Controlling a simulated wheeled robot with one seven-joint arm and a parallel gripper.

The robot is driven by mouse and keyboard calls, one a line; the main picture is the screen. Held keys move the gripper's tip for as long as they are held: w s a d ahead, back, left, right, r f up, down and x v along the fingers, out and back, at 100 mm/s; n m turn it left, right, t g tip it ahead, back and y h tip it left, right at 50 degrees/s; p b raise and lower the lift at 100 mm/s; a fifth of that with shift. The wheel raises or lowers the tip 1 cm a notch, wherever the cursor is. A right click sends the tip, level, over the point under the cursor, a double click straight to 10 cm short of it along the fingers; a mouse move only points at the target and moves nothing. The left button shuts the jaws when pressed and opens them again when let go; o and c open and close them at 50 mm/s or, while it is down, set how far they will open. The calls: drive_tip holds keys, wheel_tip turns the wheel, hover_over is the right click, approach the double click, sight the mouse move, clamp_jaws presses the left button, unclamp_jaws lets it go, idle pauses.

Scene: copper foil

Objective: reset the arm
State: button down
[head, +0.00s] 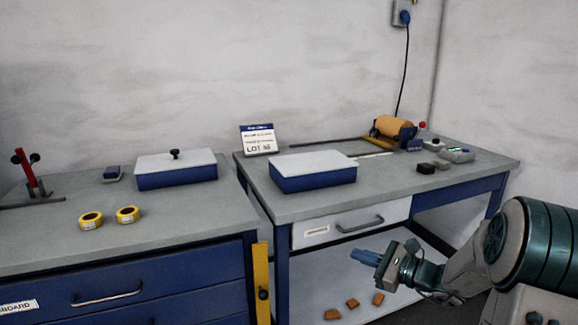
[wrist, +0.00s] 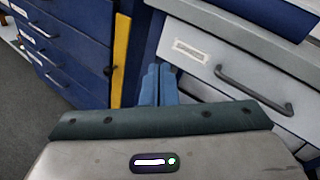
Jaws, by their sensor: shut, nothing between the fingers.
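My gripper (head: 366,257) is at the lower right of the head view, in front of the right bench and below the level of its top. Its blue fingers are together with nothing between them, and they point left. In the wrist view the closed fingers (wrist: 158,84) show in the middle, with the bench fronts beyond them. The gripper appears apart from the benches. My arm reaches in from the right edge of the head view.
The right bench (head: 300,205) has a white drawer (head: 322,232), a blue box with a white lid (head: 313,180) and a copper roll (head: 395,127). Orange pieces (head: 352,302) lie on its lower shelf. The left bench (head: 60,240) carries two yellow rolls (head: 91,220) and another lidded box (head: 176,179).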

drive_tip(key=s+a+r+n+g+h+p, duration=0.2)
drive_tip(key=s+a+r+n+g+p, duration=0.35)
drive_tip(key=s, duration=0.35)
drive_tip(key=s+a+r+n+g+h+p, duration=0.2)
drive_tip(key=s+a+r+n+g+p, duration=0.25)
drive_tip(key=s+n, duration=0.3)
drive_tip(key=s+d+r+n+t+h+p, duration=0.2)
drive_tip(key=s+d+r+n+h+p, duration=0.3)
drive_tip(key=s+r+n+h+p, duration=0.3)
drive_tip(key=s+r+n+p, duration=0.1)
drive_tip(key=s+r, duration=0.1)
drive_tip(key=s, duration=0.2)
drive_tip(key=shift+d+r+h, duration=0.2)
drive_tip(key=shift+r+h, duration=0.1)
